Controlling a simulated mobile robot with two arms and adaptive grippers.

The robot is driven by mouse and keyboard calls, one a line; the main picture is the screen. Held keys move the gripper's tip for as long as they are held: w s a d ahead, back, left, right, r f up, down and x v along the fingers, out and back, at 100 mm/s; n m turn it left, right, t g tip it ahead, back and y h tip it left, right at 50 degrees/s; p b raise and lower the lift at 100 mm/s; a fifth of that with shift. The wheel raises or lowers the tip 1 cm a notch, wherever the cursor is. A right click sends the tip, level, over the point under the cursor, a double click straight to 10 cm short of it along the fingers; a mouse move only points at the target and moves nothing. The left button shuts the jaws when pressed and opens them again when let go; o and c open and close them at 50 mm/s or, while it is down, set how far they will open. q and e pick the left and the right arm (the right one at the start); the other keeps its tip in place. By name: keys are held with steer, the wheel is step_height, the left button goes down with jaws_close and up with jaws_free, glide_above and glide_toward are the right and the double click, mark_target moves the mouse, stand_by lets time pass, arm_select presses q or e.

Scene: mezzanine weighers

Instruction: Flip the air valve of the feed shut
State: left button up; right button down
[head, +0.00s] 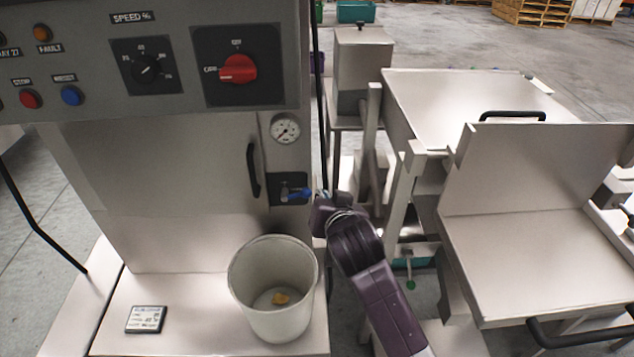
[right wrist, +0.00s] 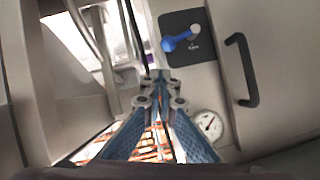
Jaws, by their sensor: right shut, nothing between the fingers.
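The air valve has a blue lever (head: 298,193) on a dark square plate (head: 275,200) low on the cabinet, under the gauge. In the head view the lever lies about level, pointing right from its pivot. The right wrist view shows the blue lever (right wrist: 177,42) and the plate (right wrist: 200,60) upside down. My right gripper (head: 318,195) is just right of the lever's end. In the right wrist view its fingertips (right wrist: 160,76) are together and empty, apart from the lever. Whether it touches the lever in the head view is hard to tell. My left gripper is not in view.
A pressure gauge (head: 285,128) and black door handle (head: 254,170) are near the valve. A pale bucket (head: 250,285) with a small yellowish thing inside stands on the ledge below, beside a small labelled card (head: 146,319). A red rotary switch (head: 238,69) is above. Metal machinery (head: 520,250) fills the right.

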steer(key=shift+t, duration=0.3)
steer(key=x, duration=0.3)
steer(key=p+x, duration=0.1)
steer(key=x, duration=0.2)
steer(key=a+x, duration=0.1)
steer(key=x, duration=0.2)
steer(key=shift+r, duration=0.3)
steer(key=shift+a+f+p, duration=0.2)
steer(key=shift+f+p, duration=0.1)
steer(key=shift+f, duration=0.15)
